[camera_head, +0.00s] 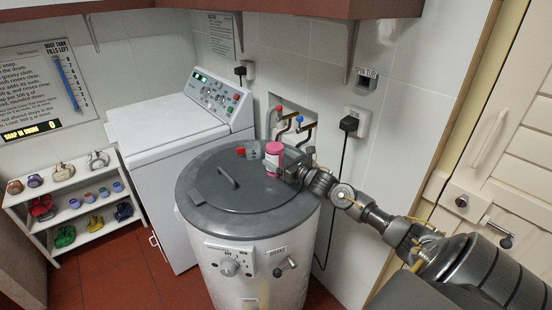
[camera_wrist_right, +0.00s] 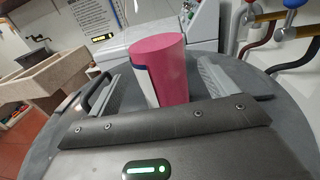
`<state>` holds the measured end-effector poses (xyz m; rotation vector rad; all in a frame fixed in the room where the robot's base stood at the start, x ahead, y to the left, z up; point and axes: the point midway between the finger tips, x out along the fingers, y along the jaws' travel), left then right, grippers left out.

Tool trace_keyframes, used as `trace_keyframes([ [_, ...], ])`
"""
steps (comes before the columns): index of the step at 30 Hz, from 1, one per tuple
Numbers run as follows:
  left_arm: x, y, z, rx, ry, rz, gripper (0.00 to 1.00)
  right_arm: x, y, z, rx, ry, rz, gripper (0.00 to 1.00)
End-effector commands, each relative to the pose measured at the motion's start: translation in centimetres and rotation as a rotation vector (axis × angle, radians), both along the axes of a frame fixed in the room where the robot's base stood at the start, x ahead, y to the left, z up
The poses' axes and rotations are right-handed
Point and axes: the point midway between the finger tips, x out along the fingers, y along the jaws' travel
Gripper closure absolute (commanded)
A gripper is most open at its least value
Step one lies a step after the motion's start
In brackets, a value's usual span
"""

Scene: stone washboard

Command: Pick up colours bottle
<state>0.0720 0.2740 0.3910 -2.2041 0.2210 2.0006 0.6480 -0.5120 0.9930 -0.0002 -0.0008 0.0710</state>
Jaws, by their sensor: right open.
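The colours bottle, a pink cylinder with a pale label (camera_head: 273,158), stands upright on the grey lid of the round white washer (camera_head: 205,210), near its right back edge. In the right wrist view the pink bottle (camera_wrist_right: 165,72) stands between the two fingers of my right gripper (camera_wrist_right: 160,85), with a gap visible on each side. The gripper is open. In the head view my right gripper (camera_head: 290,165) reaches in from the right at the bottle and partly covers its side. My left gripper is not in view.
A small red-topped item (camera_head: 241,152) sits left of the bottle on the lid. Taps with red and blue handles (camera_head: 290,121) are on the wall behind. A white washing machine (camera_head: 165,140) stands left. A white shelf (camera_head: 75,205) holds several small coloured things.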

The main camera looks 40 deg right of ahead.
Motion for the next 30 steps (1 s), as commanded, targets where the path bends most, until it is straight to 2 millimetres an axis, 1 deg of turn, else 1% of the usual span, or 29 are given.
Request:
trace_keyframes([
  [1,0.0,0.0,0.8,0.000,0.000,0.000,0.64,0.8,-0.1,0.3,0.004,-0.001,-0.004,0.16],
  [7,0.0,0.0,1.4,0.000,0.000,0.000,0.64,3.0,0.0,-0.2,0.001,0.000,-0.002,0.16],
  [10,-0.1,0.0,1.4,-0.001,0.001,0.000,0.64,3.5,0.1,-0.3,0.001,0.001,-0.001,0.16],
  [16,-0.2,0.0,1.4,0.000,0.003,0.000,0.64,3.5,0.1,-0.4,0.000,0.001,0.000,0.16],
  [17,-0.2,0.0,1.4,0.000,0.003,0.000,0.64,3.5,0.1,-0.4,0.000,0.001,0.000,0.18],
  [30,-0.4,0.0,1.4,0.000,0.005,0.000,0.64,3.4,0.0,-0.3,0.000,0.001,-0.001,0.76],
])
